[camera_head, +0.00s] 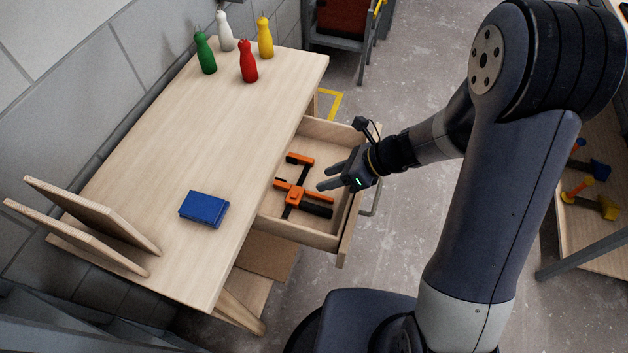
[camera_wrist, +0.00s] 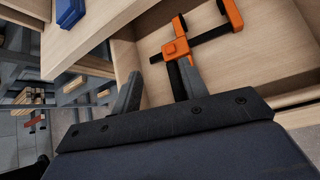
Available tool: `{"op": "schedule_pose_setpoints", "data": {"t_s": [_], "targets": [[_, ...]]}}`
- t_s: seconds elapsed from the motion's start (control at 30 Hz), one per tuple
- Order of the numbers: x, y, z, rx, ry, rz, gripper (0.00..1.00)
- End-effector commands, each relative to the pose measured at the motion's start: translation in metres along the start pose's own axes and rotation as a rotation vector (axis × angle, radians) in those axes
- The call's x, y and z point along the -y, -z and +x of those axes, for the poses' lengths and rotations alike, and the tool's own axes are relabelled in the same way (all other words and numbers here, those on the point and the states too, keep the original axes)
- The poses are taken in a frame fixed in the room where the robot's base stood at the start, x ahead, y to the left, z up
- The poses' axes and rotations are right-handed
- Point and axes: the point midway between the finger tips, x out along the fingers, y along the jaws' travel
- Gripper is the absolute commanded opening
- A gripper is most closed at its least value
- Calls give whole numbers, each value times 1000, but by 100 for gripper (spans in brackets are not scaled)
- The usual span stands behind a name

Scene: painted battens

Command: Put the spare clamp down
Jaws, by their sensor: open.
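An orange and black clamp (camera_head: 290,194) lies in the open drawer (camera_head: 318,236) of the wooden table. My gripper (camera_head: 324,178) is over the drawer, just right of the clamp.
A blue book-like block (camera_head: 204,209) lies on the tabletop (camera_head: 170,150). Green (camera_head: 205,53), white (camera_head: 225,31), red (camera_head: 248,62) and yellow (camera_head: 265,38) bottles stand at its far end. Two upright boards (camera_head: 92,215) stand at its near left. Other clamps (camera_head: 577,190) lie on a shelf at right.

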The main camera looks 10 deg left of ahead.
Motion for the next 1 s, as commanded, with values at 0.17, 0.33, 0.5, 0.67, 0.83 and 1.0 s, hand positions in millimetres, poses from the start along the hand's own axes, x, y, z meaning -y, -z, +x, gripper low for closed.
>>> {"op": "schedule_pose_setpoints", "data": {"t_s": [0.17, 0.33, 0.5, 0.67, 0.83, 1.0], "targets": [[1, 0, -34, 2, 4, 0, 42], [0, 0, -49, 0, 1, 0, 42], [0, 0, -52, 0, -1, 0, 42], [0, 0, -52, 0, -1, 0, 42], [0, 0, -51, 0, -1, 0, 42], [0, 0, -51, 0, -1, 0, 36]]}}
